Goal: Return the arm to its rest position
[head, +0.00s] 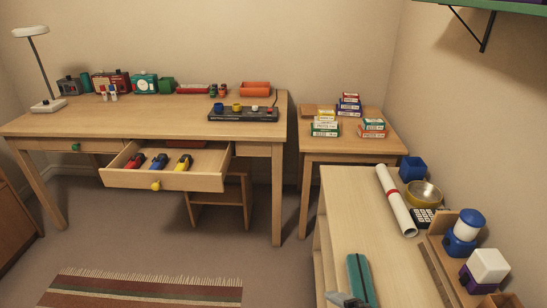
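Neither of my arms shows clearly in the head view, and I see no gripper at the desk, the drawer or the side table. A grey piece (347,299) is cut off by the bottom edge, in front of a teal case (360,276). I cannot tell what it is. The desk drawer (205,182) is pulled open. A red car (135,161), a blue car (159,162) and a yellow car (184,163) lie in it, apart from each other.
The desk (160,120) carries a lamp (38,70), several boxes along the back and a dark tray (243,115). A side table (345,145) holds small boxes. A low cabinet (350,225) at right holds a rolled paper (395,200) and a bowl (424,193). Floor is clear around the striped rug (145,289).

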